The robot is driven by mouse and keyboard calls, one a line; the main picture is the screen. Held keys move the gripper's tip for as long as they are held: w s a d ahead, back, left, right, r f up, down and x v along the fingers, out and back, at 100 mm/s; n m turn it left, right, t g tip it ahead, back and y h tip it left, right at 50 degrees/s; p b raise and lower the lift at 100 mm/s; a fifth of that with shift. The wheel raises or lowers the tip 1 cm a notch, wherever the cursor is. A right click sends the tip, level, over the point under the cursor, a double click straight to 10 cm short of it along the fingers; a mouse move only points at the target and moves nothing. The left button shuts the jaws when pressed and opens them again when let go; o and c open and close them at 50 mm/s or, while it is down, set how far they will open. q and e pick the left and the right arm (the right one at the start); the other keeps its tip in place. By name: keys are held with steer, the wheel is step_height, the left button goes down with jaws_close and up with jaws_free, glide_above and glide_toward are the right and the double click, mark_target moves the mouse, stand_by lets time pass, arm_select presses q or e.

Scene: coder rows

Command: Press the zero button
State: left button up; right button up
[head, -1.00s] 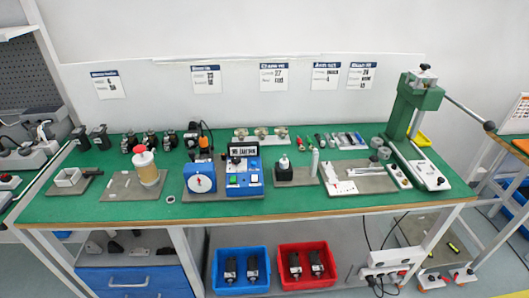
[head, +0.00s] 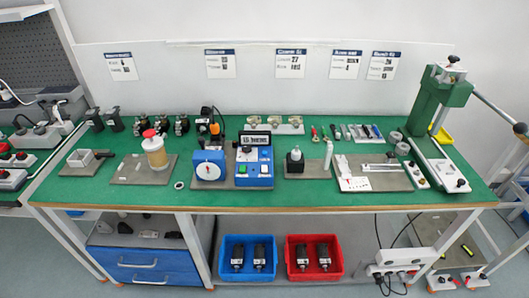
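A blue box (head: 254,174) with a dark display (head: 254,138) on top stands near the middle of the green workbench. Small buttons (head: 243,169) show on its front, but their labels are too small to read, so I cannot tell which is zero. Neither of my grippers is in view, and nothing touches the box.
The green bench top (head: 330,198) is clear along its front edge. A green press (head: 437,100) stands far right. Blue (head: 247,276) and red (head: 314,276) bins sit below.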

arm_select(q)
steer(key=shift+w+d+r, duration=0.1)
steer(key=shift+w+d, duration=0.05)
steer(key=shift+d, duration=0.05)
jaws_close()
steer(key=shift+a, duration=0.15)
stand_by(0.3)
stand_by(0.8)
